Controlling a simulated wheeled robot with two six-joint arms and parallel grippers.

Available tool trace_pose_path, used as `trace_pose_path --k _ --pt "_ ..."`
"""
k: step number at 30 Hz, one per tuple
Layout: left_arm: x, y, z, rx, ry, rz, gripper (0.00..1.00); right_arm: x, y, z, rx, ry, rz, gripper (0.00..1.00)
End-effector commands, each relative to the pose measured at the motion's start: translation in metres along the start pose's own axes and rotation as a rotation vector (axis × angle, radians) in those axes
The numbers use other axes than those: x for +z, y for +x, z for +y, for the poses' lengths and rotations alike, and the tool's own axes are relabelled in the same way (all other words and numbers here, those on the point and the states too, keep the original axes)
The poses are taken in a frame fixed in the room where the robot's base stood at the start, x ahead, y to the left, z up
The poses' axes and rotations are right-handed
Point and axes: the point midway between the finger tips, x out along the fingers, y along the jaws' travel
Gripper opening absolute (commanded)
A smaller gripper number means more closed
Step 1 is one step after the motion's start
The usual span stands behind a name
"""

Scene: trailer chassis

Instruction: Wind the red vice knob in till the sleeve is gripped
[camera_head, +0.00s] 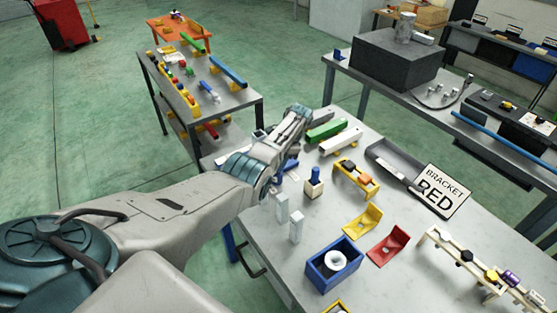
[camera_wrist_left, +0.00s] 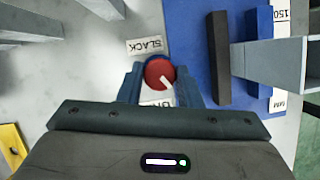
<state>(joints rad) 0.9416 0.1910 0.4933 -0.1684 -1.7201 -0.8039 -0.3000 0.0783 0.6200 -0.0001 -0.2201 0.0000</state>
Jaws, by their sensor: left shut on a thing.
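The red vice knob (camera_wrist_left: 159,72), with a white pointer mark, shows in the left wrist view between the fingers of my left gripper (camera_wrist_left: 160,86), which is shut on it. A "SLACK" label (camera_wrist_left: 144,46) lies beside the knob; another label is partly covered. A blue vice base (camera_wrist_left: 190,40) lies to the right, with a dark bar (camera_wrist_left: 221,58) and a blue bar (camera_wrist_left: 258,20) on it. A grey block (camera_wrist_left: 270,55) shows across the blue bar; I cannot tell whether it is the sleeve or whether it is gripped. In the head view my left arm reaches over the table, and the knob is hidden.
Two grey upright blocks (camera_head: 297,227) stand near the table's front edge. A blue box (camera_head: 335,264) with a white ring, yellow (camera_head: 362,222) and red (camera_head: 388,245) brackets and a "BRACKET RED" sign (camera_head: 437,190) occupy the table. Bare tabletop (camera_head: 400,285) shows at the front.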

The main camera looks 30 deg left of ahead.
Motion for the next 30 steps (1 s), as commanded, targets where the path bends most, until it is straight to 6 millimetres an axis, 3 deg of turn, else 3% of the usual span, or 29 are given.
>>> trace_pose_path --k 13,14,17,26,30 --pt "0.0 -0.003 -0.002 -0.009 0.006 0.005 0.09 0.0 -0.001 0.0 0.0 0.0 0.0 0.36" --pt "0.0 -0.003 -0.002 -0.009 0.006 0.005 0.36 0.0 -0.001 0.0 0.0 0.0 0.0 0.36" --pt "0.0 -0.002 -0.001 -0.008 0.006 0.004 0.54 0.0 -0.001 0.0 0.0 0.0 0.0 0.36" --pt "-0.001 -0.002 -0.001 -0.005 0.007 0.002 0.54 0.0 0.0 0.001 0.001 0.0 0.0 0.36" --pt "-0.002 -0.015 -0.001 -0.007 0.007 0.004 0.54 0.001 0.005 0.001 0.002 -0.001 0.0 0.36"
